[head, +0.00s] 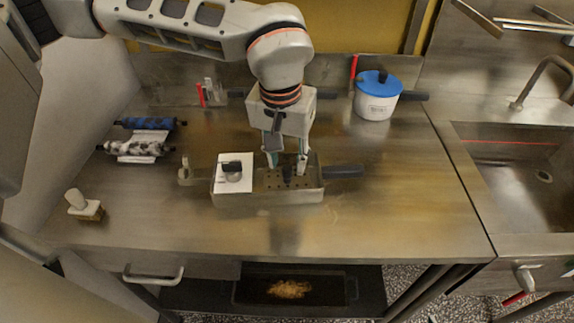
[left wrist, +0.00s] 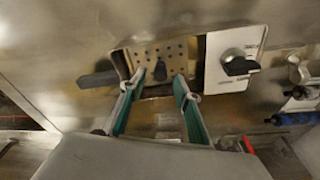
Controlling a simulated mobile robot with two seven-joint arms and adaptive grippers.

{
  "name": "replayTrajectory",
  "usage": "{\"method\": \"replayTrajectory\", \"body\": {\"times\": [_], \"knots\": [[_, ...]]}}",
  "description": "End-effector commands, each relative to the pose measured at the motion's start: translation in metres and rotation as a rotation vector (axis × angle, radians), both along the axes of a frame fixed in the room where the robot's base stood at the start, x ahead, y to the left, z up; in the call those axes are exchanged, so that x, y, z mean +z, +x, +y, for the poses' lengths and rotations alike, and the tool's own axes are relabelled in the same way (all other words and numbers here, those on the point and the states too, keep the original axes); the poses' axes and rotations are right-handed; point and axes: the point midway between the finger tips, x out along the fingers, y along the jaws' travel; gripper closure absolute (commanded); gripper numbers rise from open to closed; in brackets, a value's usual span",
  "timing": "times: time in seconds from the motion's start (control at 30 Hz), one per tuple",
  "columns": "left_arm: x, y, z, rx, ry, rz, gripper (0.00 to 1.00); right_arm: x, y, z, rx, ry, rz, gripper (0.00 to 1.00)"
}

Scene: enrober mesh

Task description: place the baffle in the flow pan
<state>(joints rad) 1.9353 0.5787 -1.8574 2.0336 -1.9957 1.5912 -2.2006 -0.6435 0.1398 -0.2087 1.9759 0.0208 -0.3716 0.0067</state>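The flow pan (head: 240,199) is a shallow steel box with a dark handle, on the counter in the head view; its rim also shows in the left wrist view (left wrist: 122,66). A perforated plate with a dark upright knob, which looks like the baffle (head: 272,182), lies within the pan's right part; it also shows in the left wrist view (left wrist: 178,50). My left gripper (head: 286,164) points down over this plate. Its fingers are apart, with the knob between or just beyond the tips (left wrist: 159,77). Contact cannot be told. My right gripper is out of view.
A blue-lidded pot (head: 376,104) stands at the back right, two rollers (head: 135,148) at the left, a brush (head: 85,206) at the front left. A sink (head: 530,180) is at the right.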

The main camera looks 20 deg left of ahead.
Motion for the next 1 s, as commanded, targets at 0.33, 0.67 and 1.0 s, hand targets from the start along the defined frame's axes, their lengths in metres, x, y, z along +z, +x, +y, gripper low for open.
{"method": "replayTrajectory", "body": {"times": [0.33, 0.67, 1.0], "knots": [[0.069, -0.01, 0.0, 0.001, 0.0, -0.003, 0.68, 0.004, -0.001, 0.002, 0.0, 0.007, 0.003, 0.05], [0.089, -0.013, 0.0, 0.001, 0.0, 0.0, 0.68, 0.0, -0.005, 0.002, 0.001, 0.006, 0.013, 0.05], [0.088, -0.013, 0.0, 0.001, 0.0, 0.0, 0.68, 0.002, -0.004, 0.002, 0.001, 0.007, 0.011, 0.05]]}}
